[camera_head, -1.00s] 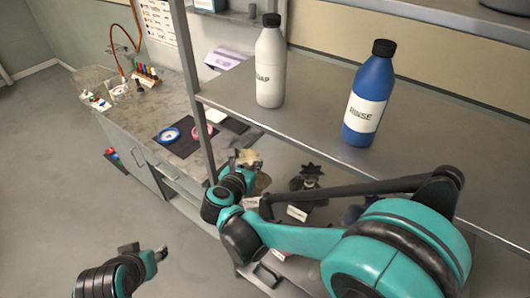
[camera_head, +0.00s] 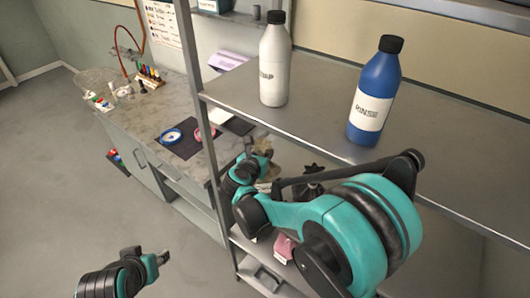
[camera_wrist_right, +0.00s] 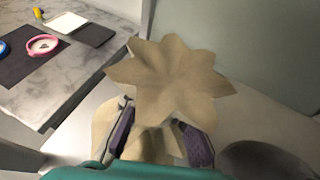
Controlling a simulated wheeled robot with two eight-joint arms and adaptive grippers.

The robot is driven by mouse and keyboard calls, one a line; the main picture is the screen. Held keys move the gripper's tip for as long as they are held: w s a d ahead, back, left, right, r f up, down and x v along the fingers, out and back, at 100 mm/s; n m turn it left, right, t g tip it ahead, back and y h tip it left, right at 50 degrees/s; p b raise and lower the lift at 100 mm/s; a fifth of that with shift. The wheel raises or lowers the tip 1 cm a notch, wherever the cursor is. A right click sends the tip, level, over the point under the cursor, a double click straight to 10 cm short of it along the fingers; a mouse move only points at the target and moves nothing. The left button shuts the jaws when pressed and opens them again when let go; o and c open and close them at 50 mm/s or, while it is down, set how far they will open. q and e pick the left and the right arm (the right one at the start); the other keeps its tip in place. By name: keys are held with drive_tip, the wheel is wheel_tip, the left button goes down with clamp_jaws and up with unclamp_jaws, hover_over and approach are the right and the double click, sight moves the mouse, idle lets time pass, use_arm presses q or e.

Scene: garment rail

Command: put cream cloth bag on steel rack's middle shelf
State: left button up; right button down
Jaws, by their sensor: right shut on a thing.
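The cream cloth bag (camera_wrist_right: 172,82) has a flared, star-shaped top in the right wrist view. My right gripper (camera_wrist_right: 158,140) is shut on its gathered neck. In the head view the bag (camera_head: 268,172) shows only partly behind my right gripper (camera_head: 262,155), below the steel rack's (camera_head: 450,145) upper visible shelf. A lower shelf surface (camera_wrist_right: 265,125) lies beneath the bag in the right wrist view; I cannot tell whether they touch. My left gripper (camera_head: 148,256) hangs empty over the floor at the lower left; its finger opening is unclear.
A white bottle (camera_head: 274,75) and a blue bottle (camera_head: 371,100) stand on the shelf above my right arm. A dark bag (camera_head: 312,175) is close right of the cream bag. The rack post (camera_head: 200,120) stands left. A grey counter (camera_head: 150,110) holds small items.

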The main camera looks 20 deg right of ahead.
drive_tip(key=c, duration=1.9)
unclamp_jaws()
drive_tip(key=shift+f, duration=0.15)
drive_tip(key=o, duration=0.5)
drive_tip(key=shift+s+a+r, duration=0.15)
drive_tip(key=shift+r, duration=0.15)
drive_tip(key=p+v, duration=0.2)
drive_tip(key=v, duration=0.9)
drive_tip(key=shift+s+a, duration=0.15)
drive_tip(key=shift+s, duration=0.15)
drive_tip(key=shift+f, duration=0.1)
